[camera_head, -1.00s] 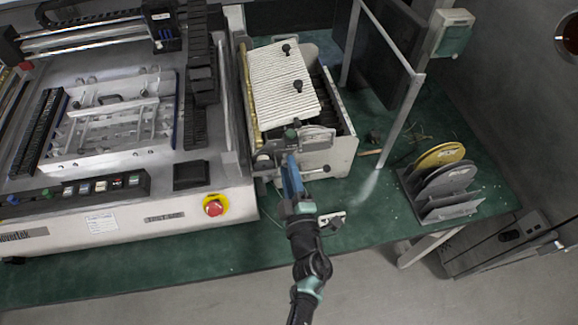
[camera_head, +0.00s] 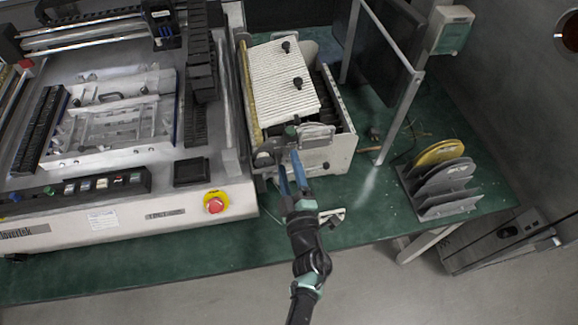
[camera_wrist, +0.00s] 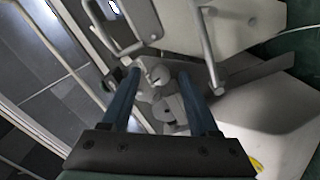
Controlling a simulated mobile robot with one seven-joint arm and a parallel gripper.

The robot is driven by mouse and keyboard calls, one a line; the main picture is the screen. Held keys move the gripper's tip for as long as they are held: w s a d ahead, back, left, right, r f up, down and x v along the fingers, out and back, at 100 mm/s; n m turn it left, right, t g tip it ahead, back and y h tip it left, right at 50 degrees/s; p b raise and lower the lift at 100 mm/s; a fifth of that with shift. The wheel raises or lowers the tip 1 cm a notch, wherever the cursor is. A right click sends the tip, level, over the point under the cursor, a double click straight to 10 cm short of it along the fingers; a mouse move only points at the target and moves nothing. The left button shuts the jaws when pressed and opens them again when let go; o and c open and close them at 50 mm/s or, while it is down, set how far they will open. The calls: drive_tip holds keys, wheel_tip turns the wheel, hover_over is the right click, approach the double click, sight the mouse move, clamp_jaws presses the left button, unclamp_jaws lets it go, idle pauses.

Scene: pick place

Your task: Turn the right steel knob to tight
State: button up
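My gripper (camera_head: 290,170) reaches to the front of the white-topped machine (camera_head: 283,85), its two blue fingers spread apart. In the wrist view my gripper (camera_wrist: 158,76) is open, with nothing clamped between the fingers. A small round steel knob (camera_wrist: 160,74) shows between the fingertips, apart from both as far as I can see. A rounded steel part (camera_wrist: 167,108) sits just below it. Which of these is the right steel knob I cannot tell. A steel lever with a rounded end (camera_wrist: 217,90) lies right of the fingers. In the head view my fingers hide part of the machine's front.
A large machine with a red button (camera_head: 214,204) stands at left. A rack with yellow and grey discs (camera_head: 440,180) stands at right. A metal frame post (camera_head: 398,118) rises between rack and white-topped machine. The green table (camera_head: 150,262) is bare along its front edge.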

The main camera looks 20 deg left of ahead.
drive_tip(key=v, duration=1.3)
